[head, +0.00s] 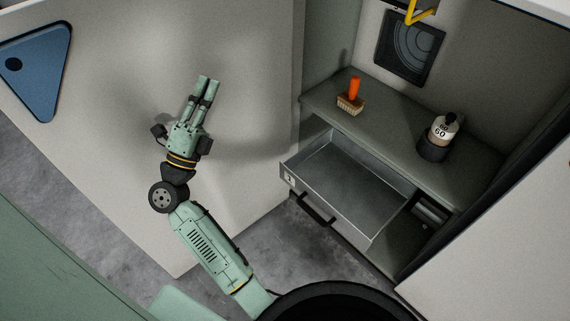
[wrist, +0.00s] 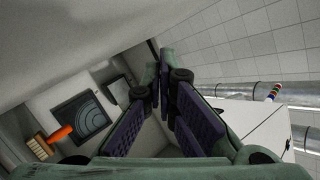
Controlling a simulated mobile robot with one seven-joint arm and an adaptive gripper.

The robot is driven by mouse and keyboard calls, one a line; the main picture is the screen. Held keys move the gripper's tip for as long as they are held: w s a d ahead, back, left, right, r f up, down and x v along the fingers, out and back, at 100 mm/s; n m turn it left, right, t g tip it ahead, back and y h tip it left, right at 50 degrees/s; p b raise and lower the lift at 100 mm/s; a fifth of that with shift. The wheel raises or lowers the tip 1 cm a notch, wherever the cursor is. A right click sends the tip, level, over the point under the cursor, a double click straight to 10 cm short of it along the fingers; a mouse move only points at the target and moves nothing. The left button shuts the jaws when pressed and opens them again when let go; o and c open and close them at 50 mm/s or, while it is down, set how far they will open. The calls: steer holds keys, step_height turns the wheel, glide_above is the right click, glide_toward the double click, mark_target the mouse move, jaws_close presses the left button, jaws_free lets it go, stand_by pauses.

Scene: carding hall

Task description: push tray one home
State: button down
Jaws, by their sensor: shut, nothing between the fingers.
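The tray (head: 346,225) is a grey metal drawer pulled out from under a shelf in the head view. It is empty, with a black bar handle (head: 318,212) on its front and a small white numbered label at the front's left end. My gripper (head: 208,82) is shut and empty, well to the left of the tray and apart from it, in front of a pale panel. In the wrist view my gripper's fingers (wrist: 162,62) come together, and the tray does not show there.
On the shelf (head: 395,135) above the tray stand an orange-handled brush (head: 353,97) and a bottle marked 60 (head: 440,130) in a dark holder. A black square plate (head: 409,47) is on the back wall. A yellow bar (head: 423,14) hangs above. Pale panels flank the recess.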

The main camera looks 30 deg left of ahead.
steer(key=s+d+f+g+h, duration=0.1)
steer(key=d+f+g+h, duration=0.15)
steer(key=f, duration=0.95)
steer(key=s+d+f+g+h, duration=0.1)
steer(key=d+f+g, duration=0.3)
steer(key=f, duration=0.8)
steer(key=s+d+f+g+h, duration=0.1)
steer(key=d+f+g+h, duration=0.15)
steer(key=f, duration=0.95)
steer(key=b+x, duration=0.1)
steer(key=x, duration=1.3)
steer(key=shift+d+m, duration=0.2)
steer(key=shift+m, duration=0.2)
steer(key=shift+s, duration=0.1)
steer(key=b, duration=0.3)
glide_above(334, 158)
steer(key=shift+a+r, duration=0.1)
steer(key=shift+r, duration=0.15)
